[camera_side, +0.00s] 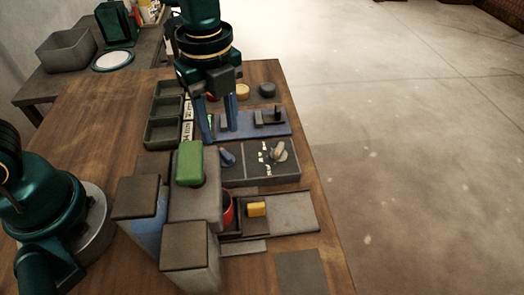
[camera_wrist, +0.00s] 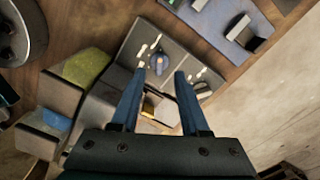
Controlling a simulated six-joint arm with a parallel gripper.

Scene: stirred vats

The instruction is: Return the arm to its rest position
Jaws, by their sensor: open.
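My gripper (camera_side: 221,134) hangs pointing down above the blue plate (camera_side: 247,127) in the side view, its two blue fingers apart with nothing visible between them. In the wrist view my gripper (camera_wrist: 158,76) is also spread, over the dark panel (camera_wrist: 140,40). That panel carries a blue knob (camera_side: 228,157) and a beige lever (camera_side: 279,152). Whether the fingertips touch anything below cannot be told for certain; they look apart from the panel.
A red cylinder (camera_side: 227,208) and yellow block (camera_side: 256,209) sit nearby. A compartment tray (camera_side: 165,132) lies left of my gripper. Open floor lies right of the table.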

